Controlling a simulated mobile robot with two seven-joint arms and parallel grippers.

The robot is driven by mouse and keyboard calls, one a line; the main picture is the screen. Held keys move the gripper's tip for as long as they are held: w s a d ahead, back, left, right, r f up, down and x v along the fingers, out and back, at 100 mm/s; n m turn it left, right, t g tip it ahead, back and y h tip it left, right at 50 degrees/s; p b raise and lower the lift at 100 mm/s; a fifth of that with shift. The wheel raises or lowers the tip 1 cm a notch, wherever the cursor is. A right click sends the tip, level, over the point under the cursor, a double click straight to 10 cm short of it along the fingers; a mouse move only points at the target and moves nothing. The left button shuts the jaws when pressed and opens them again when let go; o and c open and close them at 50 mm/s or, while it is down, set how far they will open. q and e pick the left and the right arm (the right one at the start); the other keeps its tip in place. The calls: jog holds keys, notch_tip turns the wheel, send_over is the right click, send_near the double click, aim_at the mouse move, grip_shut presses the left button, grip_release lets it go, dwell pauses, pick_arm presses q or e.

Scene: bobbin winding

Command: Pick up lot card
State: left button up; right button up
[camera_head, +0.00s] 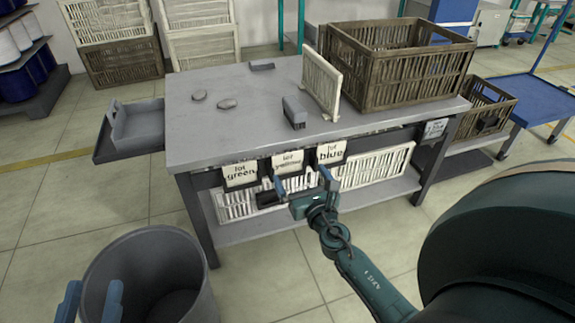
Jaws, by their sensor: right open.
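Three cream lot cards sit in holders along the front edge of the grey table: "lot green" (240,175), one that seems to read "lot yellow" (287,160) and "lot blue" (331,152). My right gripper (302,179) is open and empty, just below the yellow and blue cards. One finger is below the yellow card and the other is below the blue card. I cannot tell whether it touches either. My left gripper (91,292) is at the bottom left by the grey bin, its fingers apart with nothing visible between them.
The table (215,135) carries a large brown crate (415,75), an upright pale slatted panel (321,82), a small grey block (294,112) and two flat grey discs. A grey tray (138,122) adjoins its left side. The grey bin (150,265) stands at front left.

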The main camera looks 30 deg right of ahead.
aim_at(288, 157)
jog(key=x, duration=0.7)
jog(key=shift+w+a+r, duration=0.15)
jog(key=shift+w+a, duration=0.1)
jog(key=shift+c, duration=0.2)
jog(key=c, duration=0.9)
jog(key=shift+o, duration=0.2)
